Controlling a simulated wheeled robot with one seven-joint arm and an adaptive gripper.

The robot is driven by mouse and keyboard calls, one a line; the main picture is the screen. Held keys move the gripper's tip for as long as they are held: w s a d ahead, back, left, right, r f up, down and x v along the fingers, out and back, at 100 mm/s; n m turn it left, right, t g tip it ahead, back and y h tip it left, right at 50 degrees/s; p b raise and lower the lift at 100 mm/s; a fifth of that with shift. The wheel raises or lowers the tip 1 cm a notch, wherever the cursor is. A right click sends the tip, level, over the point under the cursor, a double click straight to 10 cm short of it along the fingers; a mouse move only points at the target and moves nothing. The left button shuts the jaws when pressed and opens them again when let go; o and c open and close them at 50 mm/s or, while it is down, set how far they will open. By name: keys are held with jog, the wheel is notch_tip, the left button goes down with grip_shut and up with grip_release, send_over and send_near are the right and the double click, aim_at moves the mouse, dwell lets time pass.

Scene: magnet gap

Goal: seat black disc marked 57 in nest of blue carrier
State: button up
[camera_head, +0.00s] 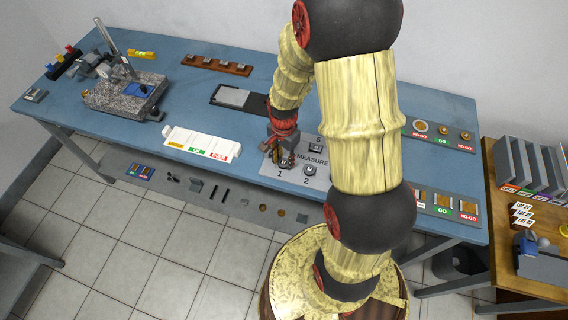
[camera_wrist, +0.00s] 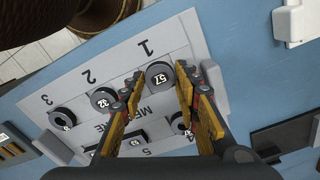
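The black disc marked 57 (camera_wrist: 160,75) lies on the spot numbered 1 of the grey MEASURE mat (camera_wrist: 75,78). My gripper (camera_wrist: 157,83) is open over the mat, its two fingers on either side of this disc; I cannot tell whether they touch it. In the head view my gripper (camera_head: 283,154) is low over the mat (camera_head: 268,152) and partly hides the disc there. A small blue piece (camera_head: 139,89), which looks like the blue carrier, sits on a speckled stone block (camera_head: 110,98) at the left of the table. Its nest is too small to make out.
Several other discs lie on the mat, one marked 32 (camera_wrist: 103,98). A white sorting tray (camera_head: 197,142) stands left of the mat, with a dark tray (camera_head: 238,98) behind it. A metal stand (camera_head: 108,40) rises at the stone block. Blue tabletop (camera_head: 185,100) is clear between.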

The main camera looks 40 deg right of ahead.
jog(key=c, duration=0.6)
jog(key=shift+r+p, duration=2)
jog(key=shift+r, duration=0.5)
